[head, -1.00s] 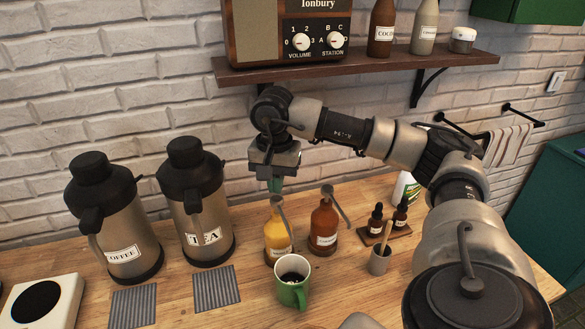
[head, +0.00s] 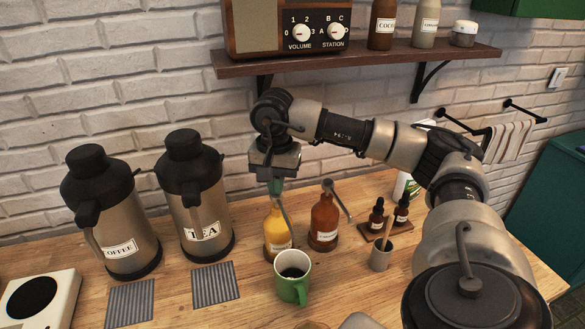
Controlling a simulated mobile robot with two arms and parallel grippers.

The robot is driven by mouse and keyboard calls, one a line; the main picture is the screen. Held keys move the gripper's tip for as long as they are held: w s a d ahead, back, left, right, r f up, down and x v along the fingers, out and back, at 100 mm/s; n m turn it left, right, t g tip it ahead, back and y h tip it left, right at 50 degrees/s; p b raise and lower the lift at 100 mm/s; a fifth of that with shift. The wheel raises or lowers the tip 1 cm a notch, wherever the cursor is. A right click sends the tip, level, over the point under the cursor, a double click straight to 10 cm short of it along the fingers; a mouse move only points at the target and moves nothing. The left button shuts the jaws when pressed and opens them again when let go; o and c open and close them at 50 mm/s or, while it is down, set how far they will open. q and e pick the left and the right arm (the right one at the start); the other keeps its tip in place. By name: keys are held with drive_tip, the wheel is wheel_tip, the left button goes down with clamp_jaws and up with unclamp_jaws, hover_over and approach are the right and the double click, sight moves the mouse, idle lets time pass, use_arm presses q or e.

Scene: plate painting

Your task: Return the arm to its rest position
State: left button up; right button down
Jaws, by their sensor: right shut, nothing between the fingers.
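My right arm comes in from the right and reaches across above the counter. My right gripper (head: 275,187) points down, shut and empty, just above the yellow pump bottle (head: 277,232). Its fingertips are close to that bottle's pump top; I cannot tell whether they touch it. A brown pump bottle (head: 324,222) stands to the right of the yellow one. A green mug (head: 291,290) with dark liquid stands in front of the bottles. My left gripper is not in view.
Coffee (head: 122,236) and tea (head: 202,217) dispensers stand at left behind ridged mats (head: 215,284). Two dropper bottles (head: 376,217) and a small cup with a stick (head: 381,257) stand at right. A wooden shelf (head: 360,58) with a radio (head: 288,28) overhangs the back.

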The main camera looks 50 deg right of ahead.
drive_tip(key=shift+f+b, duration=0.6)
drive_tip(key=shift+f, duration=0.3)
drive_tip(key=shift+r, duration=0.15)
drive_tip(key=shift+r+p, duration=1.25)
drive_tip(key=shift+r, duration=0.5)
wheel_tip(320, 180, up, 6)
drive_tip(key=p, duration=0.4)
